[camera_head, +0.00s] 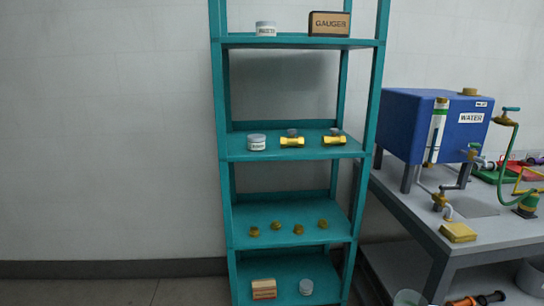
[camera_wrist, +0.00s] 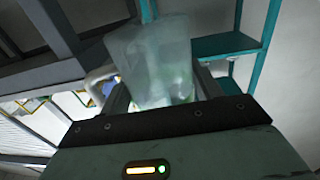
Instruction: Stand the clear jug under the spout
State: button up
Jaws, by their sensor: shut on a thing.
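The clear jug (camera_wrist: 150,50) fills the middle of the wrist view, a translucent vessel tilted in the picture. My gripper (camera_wrist: 160,88) is shut on it, with a finger on each side. A pale rounded translucent top (camera_head: 408,298) shows at the bottom edge of the head view, low by the bench; I cannot tell for sure that it is the same jug. In the head view a brass tap with a short curved spout (camera_head: 441,203) sits on the bench, below the front of the blue water tank (camera_head: 405,125). No jug stands under it.
The grey bench (camera_head: 410,220) holds the tank, a yellow sponge (camera_head: 458,232) and a green and brass fitting (camera_head: 526,204). Tools (camera_head: 477,299) lie on its lower shelf. A teal rack (camera_head: 290,145) with jars, fittings and boxes stands to the left. The floor at far left is clear.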

jog(key=shift+s+a, duration=0.25)
jog(key=shift+a, duration=0.2)
jog(key=shift+d, duration=0.1)
jog(key=shift+d+f, duration=0.1)
jog(key=shift+r, duration=0.2)
dwell(0.6)
